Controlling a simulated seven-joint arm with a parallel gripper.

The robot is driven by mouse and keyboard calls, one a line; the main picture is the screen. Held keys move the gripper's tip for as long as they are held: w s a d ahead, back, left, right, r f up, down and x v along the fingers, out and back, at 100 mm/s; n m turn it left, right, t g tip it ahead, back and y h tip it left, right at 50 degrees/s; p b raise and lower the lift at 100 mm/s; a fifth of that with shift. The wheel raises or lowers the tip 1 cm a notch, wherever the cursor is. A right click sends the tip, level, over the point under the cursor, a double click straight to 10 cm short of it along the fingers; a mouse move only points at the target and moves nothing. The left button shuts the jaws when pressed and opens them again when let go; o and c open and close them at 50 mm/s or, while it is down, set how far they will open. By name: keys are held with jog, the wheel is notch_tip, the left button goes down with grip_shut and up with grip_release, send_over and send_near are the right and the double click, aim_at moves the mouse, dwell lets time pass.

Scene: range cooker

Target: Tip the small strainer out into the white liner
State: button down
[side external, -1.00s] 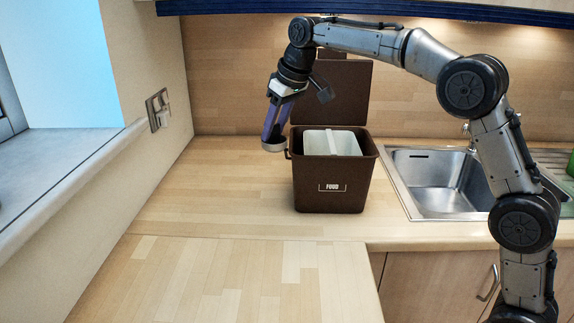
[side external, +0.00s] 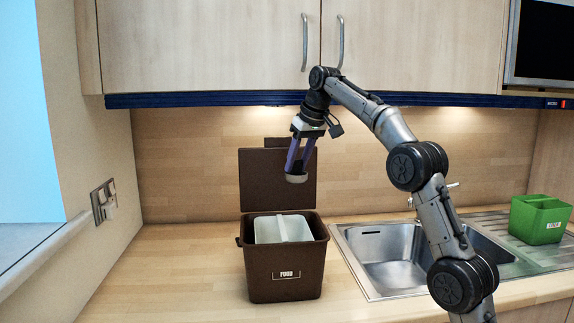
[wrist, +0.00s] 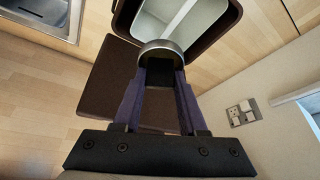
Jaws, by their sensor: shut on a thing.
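My gripper (side external: 297,172) has purple fingers and is shut on the small strainer (side external: 296,179), a short round metallic cup. It holds the strainer in the air above the brown food bin, close in front of its raised lid (side external: 279,180). The strainer looks close to level; its inside is hidden. The white liner (side external: 268,229) sits inside the brown bin (side external: 285,273), with a white bar across its opening. In the wrist view the strainer (wrist: 161,47) is between the fingertips (wrist: 160,75), and the liner (wrist: 152,28) shows just beyond it.
A steel sink (side external: 385,255) is right of the bin, with a green caddy (side external: 540,219) on the drainer. A wall socket (side external: 104,201) is at the left. The wooden counter (side external: 190,260) left of the bin is clear. Cupboards (side external: 200,45) hang above.

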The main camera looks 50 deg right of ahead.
aim_at(300, 174)
jog(key=shift+s+d+f+m+t+y, duration=0.1)
jog(key=shift+s+f+m+t+y, duration=0.1)
jog(key=shift+f+t+y, duration=0.35)
jog(key=shift+s+d+f+m+t+y, duration=0.1)
jog(key=shift+s+f+m+t+y, duration=0.15)
jog(key=shift+t+y, duration=0.3)
jog(key=shift+d+f+t+y, duration=0.15)
jog(key=shift+f+t+y, duration=0.45)
jog(key=shift+f+t, duration=0.25)
notch_tip(300, 174, down, 7)
jog(key=m+t+y, duration=0.4)
jog(key=t+y, duration=0.2)
jog(key=t, duration=0.6)
jog(key=shift+s+d+r+m, duration=0.15)
jog(key=shift+s+d+m, duration=0.1)
jog(key=shift+m, duration=0.1)
jog(key=shift+y, duration=0.4)
